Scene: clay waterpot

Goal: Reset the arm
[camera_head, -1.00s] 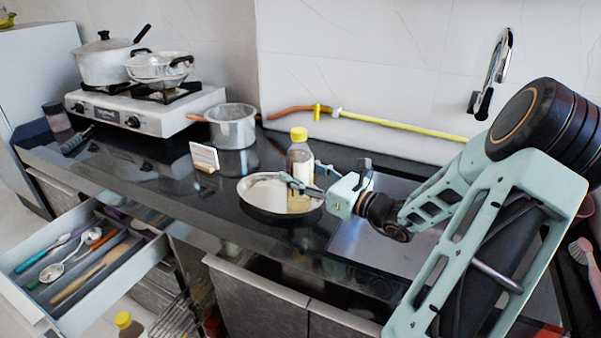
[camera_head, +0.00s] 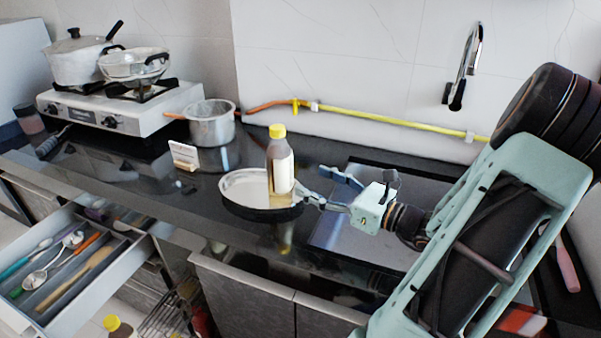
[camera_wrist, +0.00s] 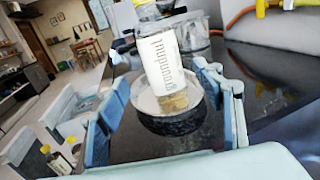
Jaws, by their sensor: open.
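A brown bottle (camera_head: 281,170) with a yellow cap and a white label stands upright in a round, shallow, dark-sided pan (camera_head: 238,190) on the counter. My gripper (camera_head: 318,186) is to the right of the bottle, low over the counter. Its two fingers are spread, with nothing between them, and point at the bottle. In the wrist view the bottle stands ahead, beyond the open fingers (camera_wrist: 160,82).
A stove (camera_head: 110,112) with pots stands at the back left, with a saucepan (camera_head: 210,128) beside it. A small card (camera_head: 184,156) stands on the counter (camera_head: 130,172). An open drawer (camera_head: 92,290) holds utensils. A faucet (camera_head: 465,65) and yellow hose (camera_head: 390,122) are behind my arm.

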